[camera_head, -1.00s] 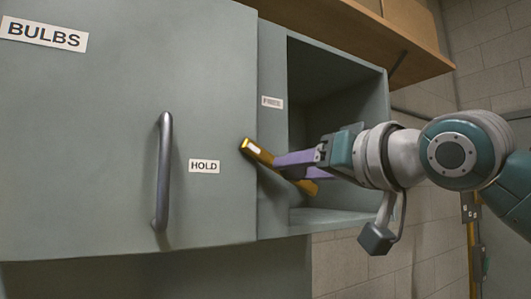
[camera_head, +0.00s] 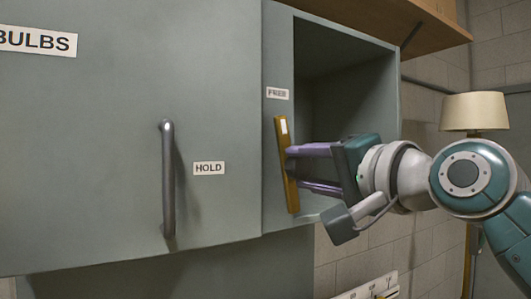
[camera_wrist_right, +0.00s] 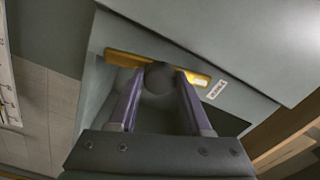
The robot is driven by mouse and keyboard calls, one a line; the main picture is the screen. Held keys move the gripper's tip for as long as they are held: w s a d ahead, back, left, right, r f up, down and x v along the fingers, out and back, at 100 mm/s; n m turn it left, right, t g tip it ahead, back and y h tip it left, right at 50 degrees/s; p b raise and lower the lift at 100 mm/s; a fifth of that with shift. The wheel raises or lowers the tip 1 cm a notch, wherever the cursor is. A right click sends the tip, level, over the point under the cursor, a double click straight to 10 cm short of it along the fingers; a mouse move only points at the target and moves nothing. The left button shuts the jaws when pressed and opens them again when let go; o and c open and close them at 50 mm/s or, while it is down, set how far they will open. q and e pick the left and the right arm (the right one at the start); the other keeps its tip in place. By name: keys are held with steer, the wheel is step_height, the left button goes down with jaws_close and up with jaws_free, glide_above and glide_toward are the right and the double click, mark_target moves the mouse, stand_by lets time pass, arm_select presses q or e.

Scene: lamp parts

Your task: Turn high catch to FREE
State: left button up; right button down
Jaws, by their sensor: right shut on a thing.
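The high catch (camera_head: 287,165) is a yellow bar with a white mark at its upper end, on the grey cabinet front. It stands nearly upright, its marked end just below the FREE label (camera_head: 277,93). The HOLD label (camera_head: 209,168) is to its left on the door. My right gripper (camera_head: 291,168) reaches in from the right and is shut on the catch. In the right wrist view its purple fingers lie either side of a dark round hub (camera_wrist_right: 158,78), tips at the yellow bar (camera_wrist_right: 122,59). My left gripper is not in view.
The grey BULBS door (camera_head: 100,190) with a vertical handle (camera_head: 168,180) is closed left of the catch. An open compartment (camera_head: 345,85) lies behind my right gripper. A wooden shelf (camera_head: 400,20) is above, and a lamp (camera_head: 474,112) stands at the right.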

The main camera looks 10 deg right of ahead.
steer(key=shift+r+m+p, duration=0.1)
steer(key=shift+m+p, duration=0.5)
steer(key=shift+m, duration=0.4)
steer(key=shift+c, duration=1.7)
jaws_free()
steer(key=shift+s+d, duration=0.15)
steer(key=shift+s, duration=0.1)
steer(key=b+v, duration=0.4)
steer(key=v, duration=0.5)
steer(key=shift+s+b, duration=0.15)
steer(key=shift+b, duration=0.15)
